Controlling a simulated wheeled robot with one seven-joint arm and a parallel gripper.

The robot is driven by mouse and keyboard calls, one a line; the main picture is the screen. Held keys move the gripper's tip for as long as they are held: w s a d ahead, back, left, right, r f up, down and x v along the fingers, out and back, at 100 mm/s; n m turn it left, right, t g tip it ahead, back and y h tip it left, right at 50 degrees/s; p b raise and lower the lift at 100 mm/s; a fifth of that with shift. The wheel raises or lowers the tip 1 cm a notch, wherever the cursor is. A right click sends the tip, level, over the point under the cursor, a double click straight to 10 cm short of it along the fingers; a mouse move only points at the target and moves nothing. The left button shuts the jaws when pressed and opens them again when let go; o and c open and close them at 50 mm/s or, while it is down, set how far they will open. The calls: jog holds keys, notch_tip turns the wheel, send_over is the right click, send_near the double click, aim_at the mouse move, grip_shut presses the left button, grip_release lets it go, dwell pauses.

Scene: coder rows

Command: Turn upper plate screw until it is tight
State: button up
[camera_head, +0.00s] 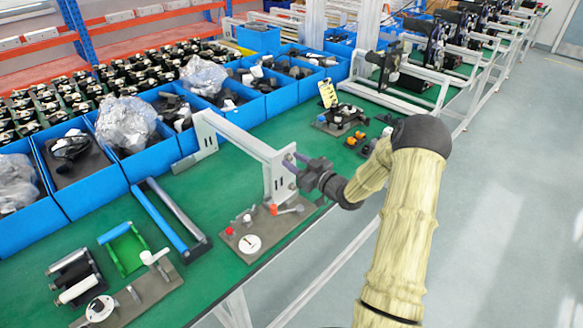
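A light grey metal bracket (243,135) stands on the green workbench, its upright end plate (277,178) facing my arm. Small dark screw-like details show on that plate, too small to tell apart. My gripper (292,165) reaches in from the right, its fingertips at the upper right side of the end plate. The upper screw itself is hidden or too small to make out at the fingertips. I cannot tell whether the fingers touch it or are closed on it.
A brown fixture board (270,236) with a white dial and red knobs lies below the bracket. Blue bins (95,185) line the back. A blue-handled frame (160,215) lies to the left. Bare green bench (215,180) shows between. The bench edge and open floor (490,230) are on the right.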

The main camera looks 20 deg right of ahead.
jog(key=n+b, duration=0.3)
jog(key=b, duration=0.1)
jog(key=shift+f+n+b, duration=0.2)
jog(key=shift+n+b, duration=0.15)
jog(key=shift+n, duration=0.05)
jog(key=shift+r, duration=0.2)
jog(key=shift+b, duration=0.3)
